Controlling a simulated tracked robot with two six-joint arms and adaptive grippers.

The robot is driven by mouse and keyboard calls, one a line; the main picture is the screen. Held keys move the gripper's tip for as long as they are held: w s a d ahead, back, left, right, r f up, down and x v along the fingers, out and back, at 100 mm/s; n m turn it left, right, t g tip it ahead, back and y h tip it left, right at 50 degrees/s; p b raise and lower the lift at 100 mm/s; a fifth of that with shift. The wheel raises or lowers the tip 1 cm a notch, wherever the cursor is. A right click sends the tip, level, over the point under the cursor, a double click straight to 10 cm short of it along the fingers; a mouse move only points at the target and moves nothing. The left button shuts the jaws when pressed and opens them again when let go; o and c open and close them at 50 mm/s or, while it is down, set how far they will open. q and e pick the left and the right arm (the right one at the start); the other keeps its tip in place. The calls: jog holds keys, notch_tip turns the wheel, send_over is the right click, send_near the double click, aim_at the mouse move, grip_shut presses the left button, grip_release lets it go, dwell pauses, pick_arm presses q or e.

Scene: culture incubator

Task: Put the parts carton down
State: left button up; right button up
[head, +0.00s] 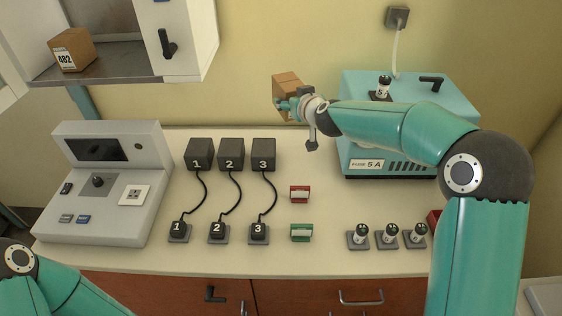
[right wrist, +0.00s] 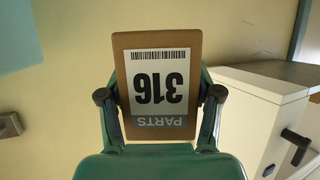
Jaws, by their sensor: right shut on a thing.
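The parts carton (head: 287,82) is a small brown box held in my right gripper (head: 283,104) above the back of the bench, in front of the yellow wall. In the right wrist view the carton (right wrist: 124,70) shows a white label with a barcode, "316" and "PARTS", upside down in the picture. The right gripper's fingers (right wrist: 160,105) press on both sides of it. In the head view part of the carton is hidden behind the gripper. My left arm shows at the lower left, but its gripper is out of the picture.
Another carton marked 482 (head: 73,50) sits in the open cabinet (head: 110,62) at upper left. The bench (head: 320,255) holds a grey console (head: 105,180), numbered black blocks with cables, red and green items, several small plugs and a teal box (head: 390,135).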

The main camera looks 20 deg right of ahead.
notch_tip(320, 180, down, 17)
jog(key=b, duration=0.4)
jog(key=shift+d, duration=0.3)
jog(key=o, duration=1.5)
jog(key=shift+f, duration=0.15)
pick_arm(q)
notch_tip(320, 180, down, 6)
jog(key=shift+r, duration=0.15)
pick_arm(e)
jog(key=b+v, duration=0.2)
jog(key=v, duration=0.9)
jog(key=shift+s+b, duration=0.1)
jog(key=shift+b, duration=0.25)
pick_arm(q)
notch_tip(320, 180, down, 3)
jog(key=shift+r, duration=0.15)
pick_arm(e)
jog(key=shift+s+r, duration=0.2)
jog(key=shift+s, duration=0.2)
